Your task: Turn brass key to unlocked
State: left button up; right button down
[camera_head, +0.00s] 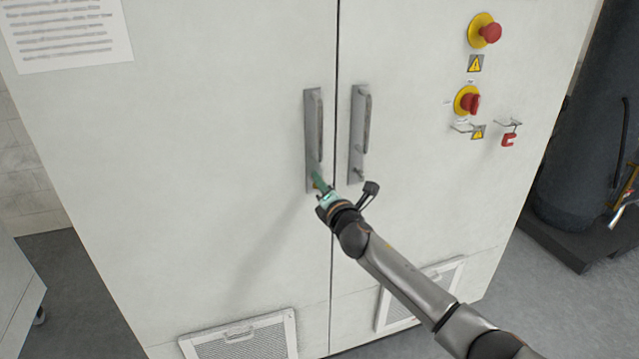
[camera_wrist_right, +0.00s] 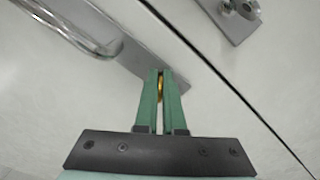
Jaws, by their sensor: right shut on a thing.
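The brass key (camera_wrist_right: 160,86) shows as a small gold piece between the green fingers in the right wrist view, at the lower end of the left door's metal handle plate (camera_head: 312,150). My right gripper (camera_head: 318,180) is shut on the key, and it also shows in the right wrist view (camera_wrist_right: 161,84). The fingers hide most of the key, so I cannot tell its turn angle. In the head view only a speck of gold shows beside the fingertips. My left gripper is not in view.
The white cabinet (camera_head: 220,120) has a second handle plate (camera_head: 357,140) on the right door, close to my right gripper. Red and yellow switches (camera_head: 484,31) sit at the upper right. A dark cylinder (camera_head: 585,130) stands right of the cabinet.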

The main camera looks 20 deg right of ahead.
jog(key=m, duration=0.6)
jog(key=shift+f+m, duration=0.15)
jog(key=shift+m, duration=0.25)
dwell(0.4)
jog(key=c, duration=1)
grip_release()
jog(key=s, duration=1.2)
jog(key=shift+s+d, duration=0.25)
